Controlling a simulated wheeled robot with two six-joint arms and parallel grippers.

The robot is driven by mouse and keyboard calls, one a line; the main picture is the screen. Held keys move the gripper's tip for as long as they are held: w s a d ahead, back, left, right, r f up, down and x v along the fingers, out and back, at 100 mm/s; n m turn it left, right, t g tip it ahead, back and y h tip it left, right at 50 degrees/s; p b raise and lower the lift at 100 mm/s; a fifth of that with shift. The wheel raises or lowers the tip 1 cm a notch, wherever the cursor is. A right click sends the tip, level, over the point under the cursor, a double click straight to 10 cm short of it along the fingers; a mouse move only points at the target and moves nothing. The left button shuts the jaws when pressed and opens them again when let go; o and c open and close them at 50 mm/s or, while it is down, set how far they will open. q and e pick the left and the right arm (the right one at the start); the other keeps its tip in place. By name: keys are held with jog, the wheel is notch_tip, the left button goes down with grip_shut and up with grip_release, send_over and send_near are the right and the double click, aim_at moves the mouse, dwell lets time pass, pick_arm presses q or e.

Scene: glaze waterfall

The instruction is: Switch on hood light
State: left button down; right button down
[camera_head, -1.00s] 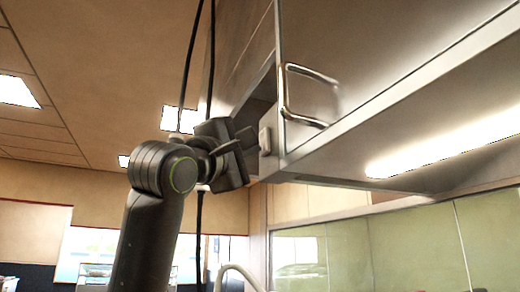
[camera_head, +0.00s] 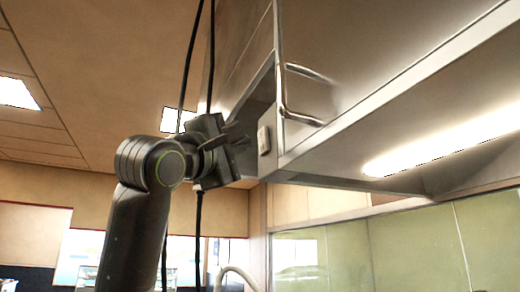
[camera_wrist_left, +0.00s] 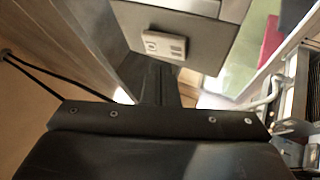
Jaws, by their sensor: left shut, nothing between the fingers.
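The steel hood (camera_head: 350,60) hangs at the upper right of the head view, with a lit strip light (camera_head: 450,140) on its underside. A small pale switch plate (camera_head: 264,139) sits on the hood's end face near the lower corner. It also shows in the left wrist view (camera_wrist_left: 164,45), just beyond my fingers. My left gripper (camera_head: 240,139) is shut and empty, to the left of the switch plate, with a small gap seen between them in the head view. My right gripper is in neither view.
A curved steel handle (camera_head: 300,95) sticks out from the hood's front, right of the switch. Black cables (camera_head: 188,70) hang down beside the arm. A tiled wall (camera_head: 400,243) lies below the hood. The space left of my arm is open.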

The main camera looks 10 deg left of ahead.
pick_arm(q)
jog(key=s+a, duration=0.1)
jog(key=s+a+b, duration=0.1)
jog(key=a, duration=0.2)
jog(key=shift+s+r+b, duration=0.3)
jog(key=shift+s, duration=0.1)
dwell(0.4)
